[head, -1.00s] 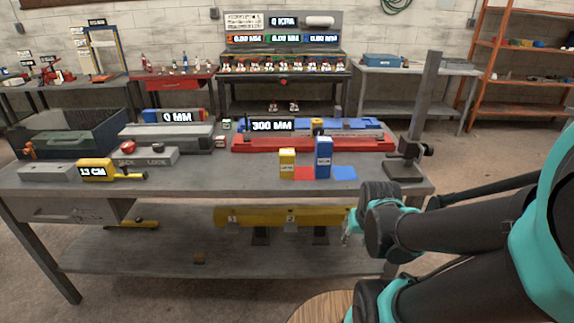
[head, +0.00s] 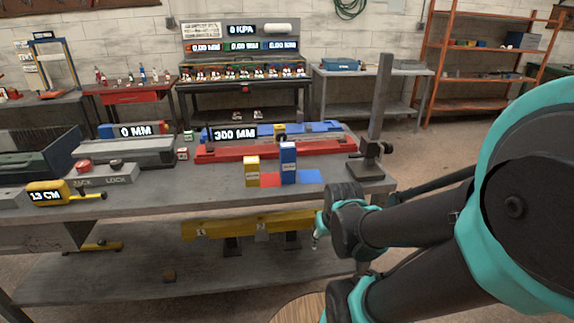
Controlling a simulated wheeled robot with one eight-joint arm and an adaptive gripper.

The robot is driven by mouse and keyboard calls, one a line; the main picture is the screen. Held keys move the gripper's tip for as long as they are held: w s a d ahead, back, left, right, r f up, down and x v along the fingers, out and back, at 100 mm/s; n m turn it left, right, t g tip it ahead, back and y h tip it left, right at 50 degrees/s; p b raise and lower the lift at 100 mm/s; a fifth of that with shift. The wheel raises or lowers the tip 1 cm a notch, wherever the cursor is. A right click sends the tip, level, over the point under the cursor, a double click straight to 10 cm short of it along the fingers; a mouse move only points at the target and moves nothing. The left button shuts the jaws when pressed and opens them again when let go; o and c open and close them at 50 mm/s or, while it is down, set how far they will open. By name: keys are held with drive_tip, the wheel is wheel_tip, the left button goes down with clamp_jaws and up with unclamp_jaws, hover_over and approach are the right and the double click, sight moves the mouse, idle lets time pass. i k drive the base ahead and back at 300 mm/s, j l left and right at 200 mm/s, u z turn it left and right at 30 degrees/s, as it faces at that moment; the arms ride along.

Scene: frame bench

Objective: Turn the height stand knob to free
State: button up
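The height stand (head: 379,105) is a tall dark grey column on a flat base at the right end of the bench. A dark knob (head: 387,149) sits on a block low on the column, facing right. Its setting is too small to read. My gripper (head: 316,242) shows only as a small tip below the bench top's front edge, left of and lower than the stand. It is apart from the knob. My arm hides most of it, so I cannot tell whether it is open or shut.
A yellow block (head: 251,171) and a blue block (head: 288,163) stand near the bench's front edge. A red rail fixture (head: 225,153) lies behind them. A yellow beam (head: 215,226) lies on the lower shelf. The bench top around the stand's base is mostly clear.

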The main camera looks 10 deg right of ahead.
sight(389, 146)
drive_tip(key=l+u, duration=0.15)
drive_tip(key=l, duration=0.4)
drive_tip(key=l+u, duration=0.15)
drive_tip(key=l, duration=0.35)
drive_tip(key=l+u, duration=0.1)
drive_tip(key=l, duration=0.45)
drive_tip(key=l+u, duration=0.15)
drive_tip(key=l, duration=0.35)
drive_tip(key=k+l+u, duration=0.15)
drive_tip(key=l, duration=0.4)
drive_tip(key=l+u, duration=0.15)
drive_tip(key=l, duration=0.35)
drive_tip(key=k+l+u, duration=0.15)
drive_tip(key=l, duration=0.35)
